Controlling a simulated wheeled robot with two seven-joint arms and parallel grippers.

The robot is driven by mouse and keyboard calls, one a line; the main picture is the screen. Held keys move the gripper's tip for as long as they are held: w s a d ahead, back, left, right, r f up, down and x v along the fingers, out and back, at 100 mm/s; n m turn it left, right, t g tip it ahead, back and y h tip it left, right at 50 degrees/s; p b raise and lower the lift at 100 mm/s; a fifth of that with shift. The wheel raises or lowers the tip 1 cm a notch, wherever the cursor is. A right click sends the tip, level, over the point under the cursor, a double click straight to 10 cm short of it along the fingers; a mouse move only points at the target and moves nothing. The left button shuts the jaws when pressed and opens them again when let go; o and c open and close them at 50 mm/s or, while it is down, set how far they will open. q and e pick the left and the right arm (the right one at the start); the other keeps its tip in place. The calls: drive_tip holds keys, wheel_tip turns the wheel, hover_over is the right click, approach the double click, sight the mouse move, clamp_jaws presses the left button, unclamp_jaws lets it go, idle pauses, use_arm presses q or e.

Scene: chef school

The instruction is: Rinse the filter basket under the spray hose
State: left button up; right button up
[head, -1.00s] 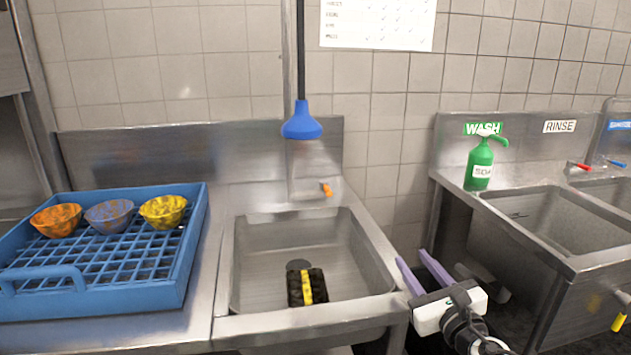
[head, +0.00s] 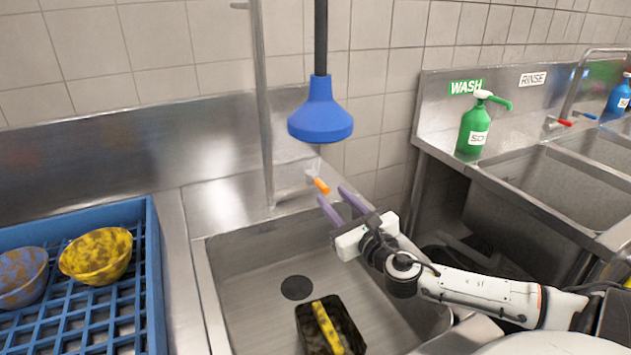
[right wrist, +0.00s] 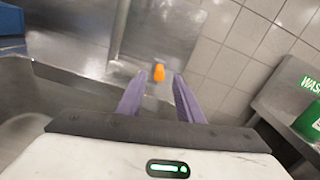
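The filter basket, which appears to be the dark box with a yellow strip (head: 331,328), lies on the sink floor near the front. The blue spray head (head: 321,112) hangs from a black hose (head: 320,38) above the sink's back edge. An orange lever (head: 321,186) sits at the back of the sink; it also shows in the right wrist view (right wrist: 159,72). My right gripper (head: 333,198) is open and empty, with its purple fingers just in front of the lever. In the right wrist view the lever appears between the fingertips (right wrist: 158,84). My left gripper is out of view.
A blue rack (head: 153,262) with mottled bowls (head: 97,256) stands left of the sink basin (head: 245,262). A vertical metal pipe (head: 262,110) rises behind the sink. A green soap bottle (head: 473,130) stands on the wash sink at right.

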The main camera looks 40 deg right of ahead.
sight(320, 181)
drive_tip(key=x, duration=0.8)
drive_tip(key=shift+f, duration=0.1)
clamp_jaws()
drive_tip(key=shift+a, duration=0.1)
